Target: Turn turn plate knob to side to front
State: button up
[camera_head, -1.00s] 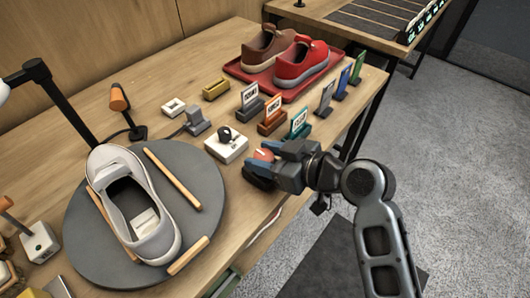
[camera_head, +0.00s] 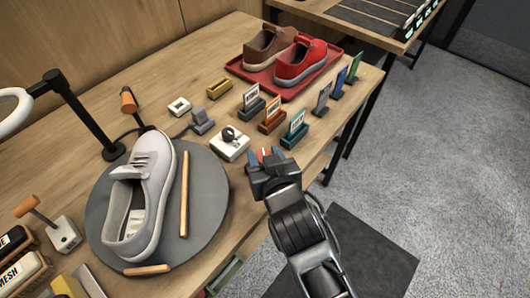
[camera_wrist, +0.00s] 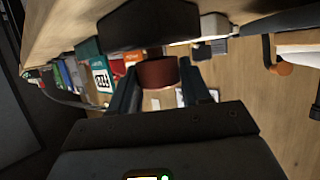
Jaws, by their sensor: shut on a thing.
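A grey round turn plate (camera_head: 207,195) lies on the wooden table, with a light grey shoe (camera_head: 160,160) on it. The shoe's toe points to the back and slightly right. Wooden bars lie beside the shoe (camera_head: 184,195) and at its heel. My gripper (camera_head: 265,158) is at the table's front edge, right of the plate. It is shut on a red-brown round knob (camera_wrist: 158,73), which shows between the two fingers in the wrist view. Most of the knob is hidden in the head view, and its pointer cannot be read.
A white box with a dark dial (camera_head: 231,143) stands just behind my gripper. Label cards in stands (camera_head: 294,130) are close on the right. A red tray (camera_head: 247,74) holds brown and red shoes. A black lamp post (camera_head: 82,118) rises at the left. Open floor lies right of the table.

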jog(key=m+h+b, duration=0.3)
jog(key=h+b, duration=0.1)
jog(key=shift+a+f+m+t+b, duration=0.2)
jog(key=shift+m+t+b, duration=0.1)
jog(key=shift+m+b, duration=0.1)
jog(key=shift+r+m+h+b, duration=0.2)
jog(key=shift+m+h+b, duration=0.85)
jog(key=shift+h, duration=0.45)
jog(key=shift+d+m, duration=0.1)
jog(key=shift+m, duration=0.15)
jog(key=o, duration=1)
jog(key=shift+b+v, duration=0.45)
jog(key=shift+v, duration=3.4)
jog(key=shift+w+r, duration=0.1)
